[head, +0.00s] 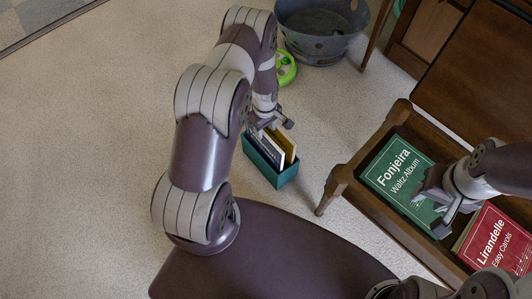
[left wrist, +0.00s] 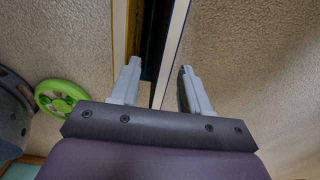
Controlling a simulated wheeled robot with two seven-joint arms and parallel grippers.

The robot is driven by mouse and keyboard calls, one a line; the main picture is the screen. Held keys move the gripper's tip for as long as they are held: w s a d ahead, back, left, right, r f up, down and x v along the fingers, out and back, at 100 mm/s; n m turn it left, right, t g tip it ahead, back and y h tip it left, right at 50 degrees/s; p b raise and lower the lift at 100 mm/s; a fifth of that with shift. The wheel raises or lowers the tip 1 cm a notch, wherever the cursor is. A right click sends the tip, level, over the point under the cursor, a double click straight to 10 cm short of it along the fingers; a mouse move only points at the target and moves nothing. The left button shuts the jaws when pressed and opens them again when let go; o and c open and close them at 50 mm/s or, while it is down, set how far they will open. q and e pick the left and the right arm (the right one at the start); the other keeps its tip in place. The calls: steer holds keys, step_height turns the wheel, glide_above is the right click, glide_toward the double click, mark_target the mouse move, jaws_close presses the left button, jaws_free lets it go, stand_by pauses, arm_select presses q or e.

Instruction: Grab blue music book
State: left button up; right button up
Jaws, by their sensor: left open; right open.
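A blue book (head: 264,151) stands in a teal box (head: 263,176) on the floor, mostly hidden by my left arm and gripper. A yellow book (head: 284,138) and pale pages stand beside it. My left gripper (head: 274,124) is open just above the box. In the left wrist view, a pale, blue-edged book edge (left wrist: 173,48) runs between the open fingers of my left gripper (left wrist: 159,82); I cannot tell how deep the fingers reach. A yellow edge (left wrist: 119,42) lies left of it across a dark gap. My right gripper (head: 437,207) is open over the bench at the right.
A wooden bench (head: 345,172) holds a green book (head: 393,172) and a red book (head: 498,240). A metal tub (head: 322,45) and a green ring-shaped object (head: 286,69) are behind the box. Carpet at the left (head: 90,150) is clear.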

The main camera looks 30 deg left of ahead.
mark_target(264, 141)
arm_select(q)
step_height(264, 141, down, 3)
steer(key=shift+r+b, duration=0.2)
steer(key=shift+b, duration=0.15)
steer(key=f+b, duration=0.2)
steer(key=f, duration=0.1)
steer(key=f+b, duration=0.1)
steer(key=f, duration=0.1)
steer(key=shift+s+a+f+b, duration=0.1)
steer(key=shift+s+f+b, duration=0.05)
steer(key=shift+s+b, duration=0.2)
steer(key=shift+w, duration=0.1)
arm_select(e)
step_height(264, 141, down, 5)
steer(key=shift+r, duration=0.1)
arm_select(q)
steer(key=shift+r, duration=0.2)
jaws_close()
